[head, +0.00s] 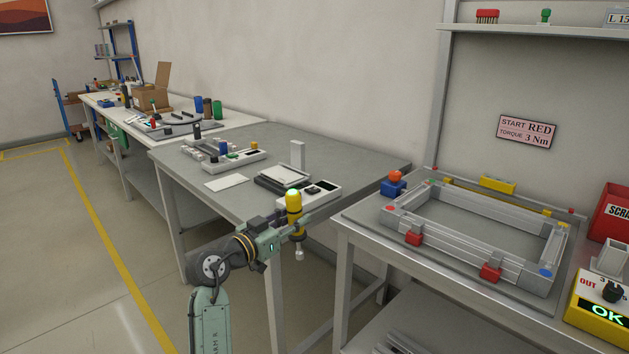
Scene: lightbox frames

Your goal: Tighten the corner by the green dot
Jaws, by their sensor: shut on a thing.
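My gripper (284,228) is shut on a yellow driver (294,202) with a glowing green-yellow top. The driver is upright, its bit pointing down, in the air left of the right-hand bench. The grey metal frame (470,262) lies on a mat on that bench. A small green dot (434,181) shows at its far left corner, partly hard to make out. A red dot (390,208) marks the near left corner, a blue dot (545,272) the near right and a yellow dot (548,212) the far right. The driver is well apart from the frame.
Red clamps (490,272) stand along the frame's near side. A blue block with an orange knob (395,176) is at its left. A yellow box (600,310) reads OK. A sign (527,132) reads START RED, TORQUE 3 Nm. A red scrap bin (612,215) stands at right.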

